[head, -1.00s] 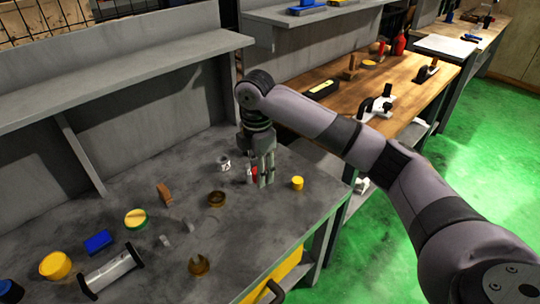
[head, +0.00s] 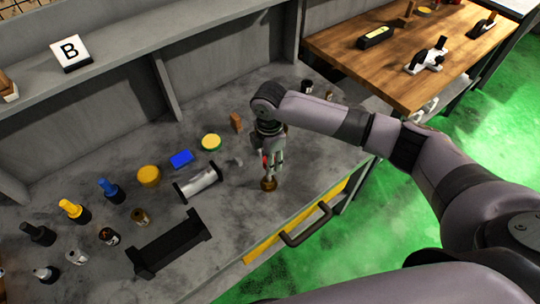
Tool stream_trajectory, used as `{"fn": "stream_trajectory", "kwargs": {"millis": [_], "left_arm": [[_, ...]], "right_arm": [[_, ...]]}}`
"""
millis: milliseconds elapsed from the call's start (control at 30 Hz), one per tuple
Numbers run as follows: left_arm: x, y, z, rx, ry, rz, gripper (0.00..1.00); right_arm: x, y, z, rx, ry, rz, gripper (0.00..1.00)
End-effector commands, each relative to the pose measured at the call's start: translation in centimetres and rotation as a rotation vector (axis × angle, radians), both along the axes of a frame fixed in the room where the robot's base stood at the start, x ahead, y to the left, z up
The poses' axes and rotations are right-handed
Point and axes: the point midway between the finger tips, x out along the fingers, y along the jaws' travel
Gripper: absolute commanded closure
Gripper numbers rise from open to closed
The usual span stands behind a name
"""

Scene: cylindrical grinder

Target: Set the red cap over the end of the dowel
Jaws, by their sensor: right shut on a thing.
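My right gripper (head: 271,168) points down over the grey bench and is shut on the red cap (head: 265,158). Only a small red patch of the cap shows between the fingers. A brass-coloured round piece (head: 268,184) stands on the bench just below the fingertips; I cannot tell whether they touch it. I cannot make out for sure which thing is the dowel. A silver cylinder with black ends (head: 199,181) lies on the bench to the left of the gripper. My left gripper is not in view.
A blue block (head: 181,159), a yellow round piece (head: 148,176), a yellow-green disc (head: 211,142) and a brown block (head: 236,122) lie left of my arm. A black cradle (head: 170,246) and several small coloured-top pieces stand farther left. A drawer handle (head: 305,225) juts from the front.

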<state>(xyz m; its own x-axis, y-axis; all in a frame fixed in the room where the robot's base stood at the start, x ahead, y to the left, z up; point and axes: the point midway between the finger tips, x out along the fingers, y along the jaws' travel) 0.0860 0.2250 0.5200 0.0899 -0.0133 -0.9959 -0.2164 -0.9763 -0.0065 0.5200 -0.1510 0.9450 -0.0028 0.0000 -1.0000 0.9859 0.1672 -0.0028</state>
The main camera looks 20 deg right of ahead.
Motion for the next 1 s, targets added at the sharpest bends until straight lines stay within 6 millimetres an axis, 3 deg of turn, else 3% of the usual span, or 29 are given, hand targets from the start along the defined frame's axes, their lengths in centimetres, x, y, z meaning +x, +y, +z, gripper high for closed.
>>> {"fn": "stream_trajectory", "kwargs": {"millis": [300,1000], "left_arm": [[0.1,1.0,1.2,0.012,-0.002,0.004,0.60],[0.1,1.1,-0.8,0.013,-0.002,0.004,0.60]], "right_arm": [[0.0,0.0,0.3,0.000,0.001,0.001,0.85],[0.0,0.0,-3.7,0.000,0.001,0.003,0.85]]}}
